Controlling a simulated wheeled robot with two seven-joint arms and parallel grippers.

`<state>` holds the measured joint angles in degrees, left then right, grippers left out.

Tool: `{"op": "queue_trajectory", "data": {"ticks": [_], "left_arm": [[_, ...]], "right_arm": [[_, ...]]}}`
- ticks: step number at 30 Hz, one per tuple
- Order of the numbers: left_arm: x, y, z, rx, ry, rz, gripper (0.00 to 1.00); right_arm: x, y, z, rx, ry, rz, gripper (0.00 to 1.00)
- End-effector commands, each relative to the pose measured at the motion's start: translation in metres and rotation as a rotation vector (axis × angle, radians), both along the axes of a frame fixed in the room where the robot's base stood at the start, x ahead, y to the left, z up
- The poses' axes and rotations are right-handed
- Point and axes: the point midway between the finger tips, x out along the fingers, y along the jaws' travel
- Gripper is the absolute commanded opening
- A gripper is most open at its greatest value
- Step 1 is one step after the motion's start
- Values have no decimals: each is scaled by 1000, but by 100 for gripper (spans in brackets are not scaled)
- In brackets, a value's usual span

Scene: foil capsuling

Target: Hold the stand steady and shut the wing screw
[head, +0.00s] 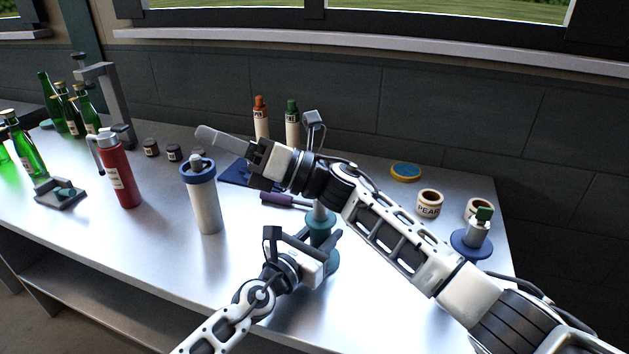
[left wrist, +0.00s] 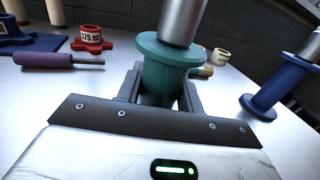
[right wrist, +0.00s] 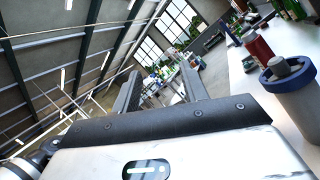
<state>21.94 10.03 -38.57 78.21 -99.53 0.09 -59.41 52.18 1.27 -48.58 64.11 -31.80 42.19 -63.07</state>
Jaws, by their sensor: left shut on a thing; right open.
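The teal stand (head: 320,228) is a flanged spool with a metal cylinder (left wrist: 183,20) rising from it. My left gripper (head: 308,246) is shut on the stand's waist; the left wrist view shows the teal body (left wrist: 163,75) between both fingers. The stand looks upright on the bench. A small brass-coloured piece (left wrist: 205,71) shows beside it in the left wrist view; I cannot tell if it is the wing screw.
A white tumbler with blue lid (head: 205,200) and a red flask (head: 119,170) stand left. A purple-handled tool (head: 278,199) lies behind the stand. A blue stand (head: 470,247) is at right. A pale grey bar (head: 222,140) shows by my right gripper. The front bench is clear.

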Motion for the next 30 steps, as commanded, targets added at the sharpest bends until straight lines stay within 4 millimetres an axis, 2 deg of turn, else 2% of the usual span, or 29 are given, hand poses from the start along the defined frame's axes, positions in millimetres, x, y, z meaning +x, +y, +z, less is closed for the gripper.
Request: {"op": "queue_trajectory", "data": {"ticks": [1, 2, 5, 9, 13, 18, 22, 26, 30], "left_arm": [[0, 0, -1, 0, 1, 1, 0], [0, 0, -1, 0, 1, 1, 0], [0, 0, -1, 0, 1, 1, 0], [0, 0, -1, 0, 1, 1, 0], [0, 0, 0, 0, 1, 1, 0], [0, 0, 0, 0, 1, 1, 0], [0, 0, 0, 0, 1, 0, 0], [0, 0, 0, 0, 1, 0, 0], [0, 0, 0, 0, 0, 0, 0]], "right_arm": [[7, -19, 5, 130, 189, -42, 44], [12, -32, 9, 208, 306, -61, 44], [28, -80, 3, 453, 708, -102, 44], [32, -144, -32, 750, 1256, -84, 44], [11, -181, -70, 937, 1682, -18, 44], [-25, -201, -97, 1049, 2044, 69, 44], [-40, -204, -105, 1073, 2169, 102, 44], [-37, -199, -106, 1080, 2200, 114, 44], [-18, -185, -105, 1076, 2198, 114, 44]]}}
